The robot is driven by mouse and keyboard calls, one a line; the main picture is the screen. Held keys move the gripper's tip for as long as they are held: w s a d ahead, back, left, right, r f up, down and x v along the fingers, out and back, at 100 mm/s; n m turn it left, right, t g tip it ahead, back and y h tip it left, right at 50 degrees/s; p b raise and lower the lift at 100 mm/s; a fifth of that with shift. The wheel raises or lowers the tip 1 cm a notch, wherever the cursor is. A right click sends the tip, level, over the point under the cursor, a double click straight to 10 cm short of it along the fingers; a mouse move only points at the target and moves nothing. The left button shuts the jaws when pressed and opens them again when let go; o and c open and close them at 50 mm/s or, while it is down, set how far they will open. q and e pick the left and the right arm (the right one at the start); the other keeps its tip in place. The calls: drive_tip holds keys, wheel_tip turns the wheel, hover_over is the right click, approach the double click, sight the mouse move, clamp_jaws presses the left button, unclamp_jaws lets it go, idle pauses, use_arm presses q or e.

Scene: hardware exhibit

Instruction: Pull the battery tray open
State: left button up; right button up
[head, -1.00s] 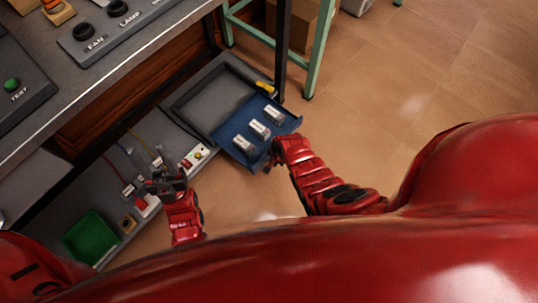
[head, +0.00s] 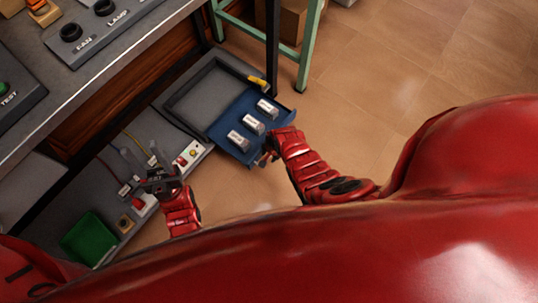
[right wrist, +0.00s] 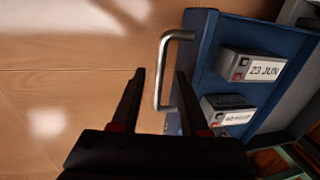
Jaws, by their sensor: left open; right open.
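The blue battery tray (head: 229,140) stands out from its dark grey housing (head: 181,101), low beside the bench. Three pale labelled batteries (head: 253,124) lie on it in a row. In the right wrist view the tray (right wrist: 206,52) has a silver bar handle (right wrist: 164,50) on its front. My right gripper (right wrist: 160,75) is open, its two black fingers on either side of the handle bar in the picture; contact cannot be told. In the head view my right gripper (head: 268,156) is at the tray's front edge, partly hidden. My left gripper (head: 142,156) is open and empty above the lower shelf.
A green bin (head: 88,238) and a panel with red and yellow buttons (head: 190,153) sit on the lower shelf. The bench top (head: 95,88) overhangs at left. A green stand leg (head: 308,50) rises behind the tray. The tiled floor at right is clear.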

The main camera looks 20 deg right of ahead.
wheel_tip(320, 180, up, 17)
drive_tip(key=s+d+p, duration=0.2)
drive_tip(key=p, duration=0.2)
drive_tip(key=shift+s+f, duration=0.15)
drive_tip(key=shift+s, duration=0.05)
drive_tip(key=shift+a, duration=0.1)
idle(0.3)
